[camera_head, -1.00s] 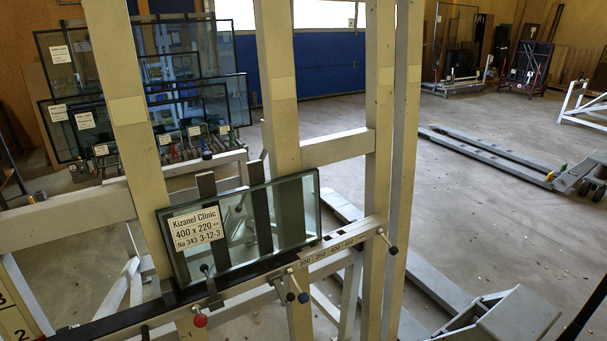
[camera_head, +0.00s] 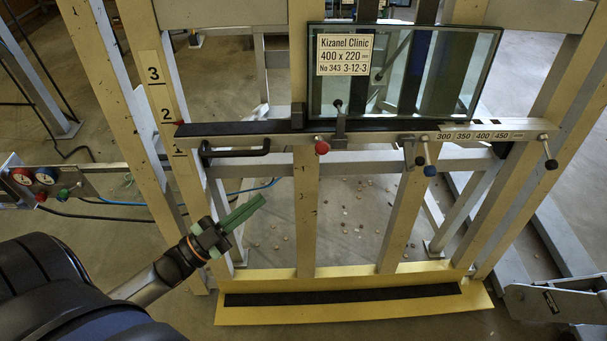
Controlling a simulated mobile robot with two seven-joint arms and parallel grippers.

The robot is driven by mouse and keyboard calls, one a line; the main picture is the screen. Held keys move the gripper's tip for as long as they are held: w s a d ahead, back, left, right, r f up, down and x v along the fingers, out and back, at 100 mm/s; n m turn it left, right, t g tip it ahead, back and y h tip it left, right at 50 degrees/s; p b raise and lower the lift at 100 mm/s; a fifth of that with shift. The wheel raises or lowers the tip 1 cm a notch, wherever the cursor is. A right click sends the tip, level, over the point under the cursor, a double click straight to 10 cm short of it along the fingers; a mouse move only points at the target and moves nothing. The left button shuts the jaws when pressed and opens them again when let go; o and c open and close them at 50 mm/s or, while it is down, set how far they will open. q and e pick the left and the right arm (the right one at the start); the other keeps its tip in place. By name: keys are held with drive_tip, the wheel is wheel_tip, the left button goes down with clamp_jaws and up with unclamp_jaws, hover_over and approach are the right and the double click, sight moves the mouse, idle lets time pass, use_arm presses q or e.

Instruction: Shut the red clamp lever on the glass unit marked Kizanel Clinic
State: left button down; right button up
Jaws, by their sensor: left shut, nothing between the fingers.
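The glass unit (camera_head: 462,72) marked Kizanel Clinic stands upright on the frame's ledge, its white label (camera_head: 343,55) at upper left. Below its lower left part is a clamp (camera_head: 340,125) with a lever ending in a red ball knob (camera_head: 322,147), just under the ledge. The knob points down and left. My left gripper (camera_head: 250,210) has green fingers, shut and empty. It is below and left of the red knob, well apart from it, in front of the frame's lower part. My right gripper is out of view.
A black handle (camera_head: 236,150) sticks out left of the red knob. A yellow foot plate (camera_head: 350,306) runs along the bottom.

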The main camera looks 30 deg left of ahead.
use_arm(q)
drive_tip(key=r+m+h, duration=0.1)
drive_tip(key=m+h, duration=0.1)
approach(321, 143)
drive_tip(key=w+d, duration=0.2)
drive_tip(key=w, duration=0.1)
drive_tip(key=shift+p+x, duration=0.4)
drive_tip(key=shift+x, duration=0.45)
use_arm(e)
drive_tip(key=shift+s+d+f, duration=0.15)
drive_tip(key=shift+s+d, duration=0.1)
use_arm(q)
drive_tip(key=shift+w+a, duration=0.1)
drive_tip(key=n+p, duration=0.1)
drive_tip(key=p, duration=0.1)
drive_tip(key=r+n+y+p, duration=0.1)
drive_tip(key=n+p, duration=0.1)
drive_tip(key=p, duration=0.1)
drive_tip(key=shift+w+a+r+y+p, duration=0.15)
drive_tip(key=shift+w+r+y+p, duration=0.1)
drive_tip(key=shift+r+y+p, duration=0.1)
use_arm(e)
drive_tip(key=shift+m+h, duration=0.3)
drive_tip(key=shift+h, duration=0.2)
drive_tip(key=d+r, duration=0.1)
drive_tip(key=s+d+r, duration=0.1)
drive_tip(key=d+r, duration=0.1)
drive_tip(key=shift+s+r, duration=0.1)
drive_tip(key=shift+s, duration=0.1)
